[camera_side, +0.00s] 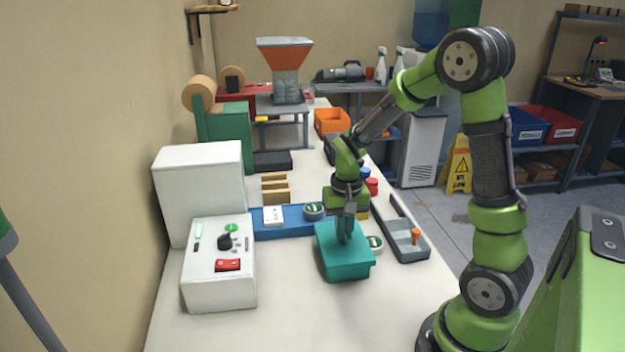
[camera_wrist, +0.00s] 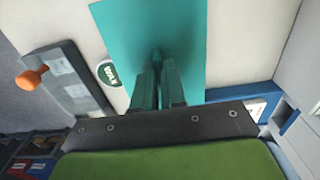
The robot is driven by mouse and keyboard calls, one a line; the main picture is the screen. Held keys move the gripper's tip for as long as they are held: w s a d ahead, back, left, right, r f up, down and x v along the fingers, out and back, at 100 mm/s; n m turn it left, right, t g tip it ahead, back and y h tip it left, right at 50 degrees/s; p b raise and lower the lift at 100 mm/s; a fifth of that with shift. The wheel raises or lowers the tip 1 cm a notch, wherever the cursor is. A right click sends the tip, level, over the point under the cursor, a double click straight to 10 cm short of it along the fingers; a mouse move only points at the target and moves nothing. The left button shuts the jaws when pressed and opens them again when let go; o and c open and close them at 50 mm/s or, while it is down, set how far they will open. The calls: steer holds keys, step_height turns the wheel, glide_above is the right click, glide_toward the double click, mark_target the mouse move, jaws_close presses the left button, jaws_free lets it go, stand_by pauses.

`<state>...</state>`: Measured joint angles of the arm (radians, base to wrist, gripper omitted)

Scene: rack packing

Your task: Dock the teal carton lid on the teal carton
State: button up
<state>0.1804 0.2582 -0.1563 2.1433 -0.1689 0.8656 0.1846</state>
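The teal carton lid (camera_side: 328,238) is the flat teal top under my gripper in the side view. It also fills the upper middle of the wrist view (camera_wrist: 185,30). The teal carton (camera_side: 348,273) is directly below it on the white table, and I see no clear gap between them; whether the lid is fully seated I cannot tell. My gripper (camera_side: 345,238) points straight down at the middle of the lid. In the wrist view its fingers (camera_wrist: 157,68) are close together at the lid's middle, seemingly shut on its grip, which they mostly hide.
A blue tray (camera_side: 285,233) with a white card and a round tin stands behind the carton. A grey tray (camera_side: 408,250) with an orange knob is at right. A white control box (camera_side: 220,275) stands at left. The table front is clear.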

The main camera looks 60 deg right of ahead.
steer(key=o, duration=0.3)
steer(key=shift+o, duration=0.2)
steer(key=shift+r, duration=0.1)
step_height(320, 180, up, 12)
steer(key=s+a+r+n+t+y, duration=0.1)
steer(key=s+a+r+n+t, duration=0.1)
steer(key=a, duration=0.5)
steer(key=s+a+r+n+t+y, duration=0.1)
steer(key=s+a+r+n+t, duration=0.2)
steer(key=s+a+t, duration=0.2)
steer(key=shift+s+a+r, duration=0.15)
steer(key=shift+s+a, duration=0.45)
steer(key=shift+a, duration=0.35)
